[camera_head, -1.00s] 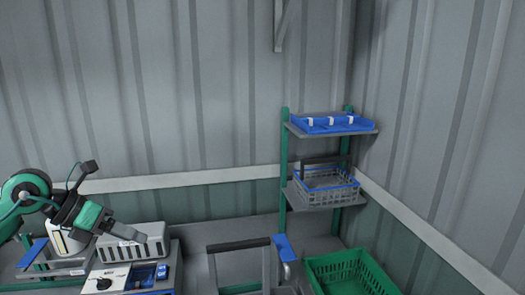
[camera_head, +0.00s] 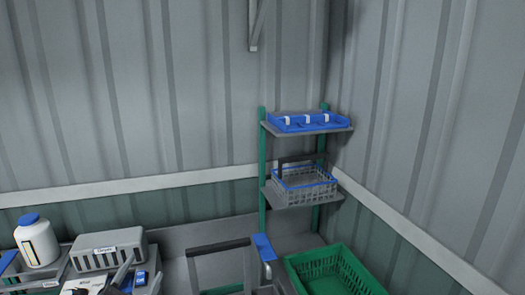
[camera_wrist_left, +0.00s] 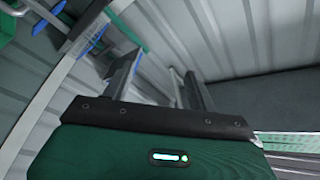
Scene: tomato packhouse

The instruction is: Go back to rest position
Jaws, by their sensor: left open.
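The gripper is open and empty. The left arm itself is out of the head view. My right gripper is in neither view.
A grey vented box (camera_head: 108,249) and a white bottle with a blue cap (camera_head: 38,243) stand at the left. A green crate (camera_head: 336,262) is at the lower right. A corner shelf holds a blue tray (camera_head: 306,122) and a grey basket (camera_head: 305,190).

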